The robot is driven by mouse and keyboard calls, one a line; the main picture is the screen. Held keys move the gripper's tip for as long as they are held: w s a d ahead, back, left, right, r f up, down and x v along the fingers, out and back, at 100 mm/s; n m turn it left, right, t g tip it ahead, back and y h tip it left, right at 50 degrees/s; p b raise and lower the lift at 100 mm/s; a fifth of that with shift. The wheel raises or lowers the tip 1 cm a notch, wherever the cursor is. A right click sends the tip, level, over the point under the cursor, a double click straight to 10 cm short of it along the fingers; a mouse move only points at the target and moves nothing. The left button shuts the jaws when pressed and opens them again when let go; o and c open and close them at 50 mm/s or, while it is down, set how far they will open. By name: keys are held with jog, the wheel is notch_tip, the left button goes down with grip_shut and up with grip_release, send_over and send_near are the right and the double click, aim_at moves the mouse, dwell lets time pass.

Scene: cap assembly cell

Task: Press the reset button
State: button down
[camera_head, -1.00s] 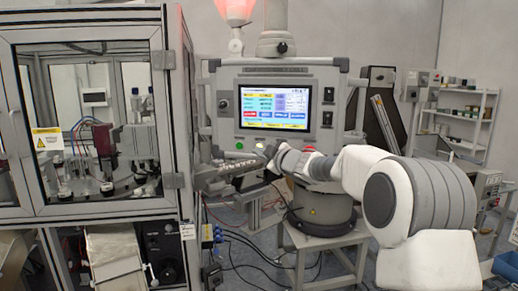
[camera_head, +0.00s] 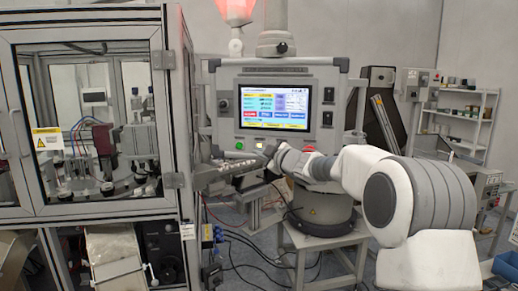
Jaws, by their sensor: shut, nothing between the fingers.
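The control panel (camera_head: 225,128) stands in the middle, with a lit screen (camera_head: 275,106). Along its lower edge are a green button (camera_head: 239,146), a pale button (camera_head: 259,145) and a red button (camera_head: 309,149) partly behind my arm. No label is readable, so I cannot tell which one is the reset button. My gripper (camera_head: 267,153) is shut and empty at the lower edge of the panel, just right of the pale button. It is small and dark here, and I cannot tell whether it touches the panel.
A glazed machine cabinet (camera_head: 172,120) fills the left side. A keyboard shelf (camera_head: 235,170) juts out below the panel, close to my gripper. A red lamp (camera_head: 235,10) glows above. Cables (camera_head: 245,245) lie on the floor. Shelves (camera_head: 470,120) stand at the back right.

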jog(key=shift+w, duration=0.1)
dwell(0.3)
jog(key=shift+w+d+p, duration=0.1)
jog(key=shift+w+p, duration=0.25)
jog(key=shift+p, duration=0.2)
dwell(0.4)
jog(key=shift+s+b, duration=0.3)
jog(key=shift+s, duration=0.1)
jog(key=s+a+b, duration=0.1)
jog(key=s+b, duration=0.3)
jog(key=s, duration=0.2)
jog(key=shift+a, duration=0.4)
dwell(0.4)
